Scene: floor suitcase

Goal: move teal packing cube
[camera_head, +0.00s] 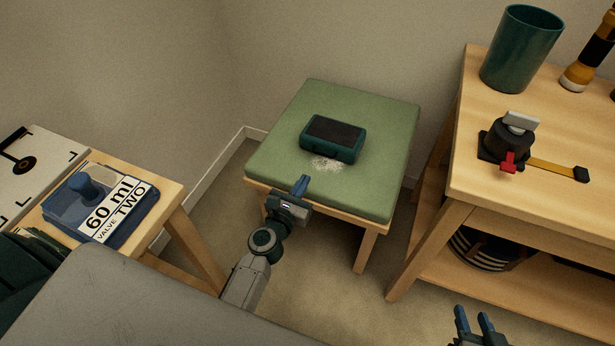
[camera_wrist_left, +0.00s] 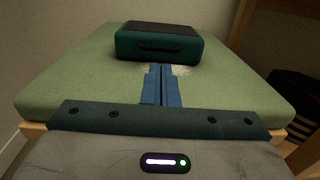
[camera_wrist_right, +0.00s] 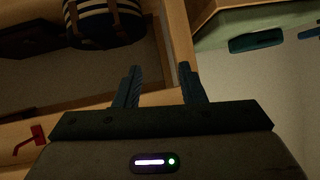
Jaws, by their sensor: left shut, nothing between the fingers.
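The teal packing cube (camera_head: 333,138) has a dark top panel and lies flat on the green cushion of a stool (camera_head: 385,190). In the left wrist view the cube (camera_wrist_left: 158,43) shows its front side with a dark handle. My right gripper (camera_head: 472,318) is open and empty, low at the bottom right. The cube also shows, dark, in the right wrist view (camera_wrist_right: 257,42).
A wooden bench (camera_head: 540,205) at the right holds a green bin (camera_head: 521,50), a flashlight (camera_head: 590,60) and a black-and-red device (camera_head: 508,140). A striped round bag (camera_head: 485,250) sits on its lower shelf. A blue case (camera_head: 75,205) lies on the left table. A pale patch (camera_head: 326,164) marks the cushion.

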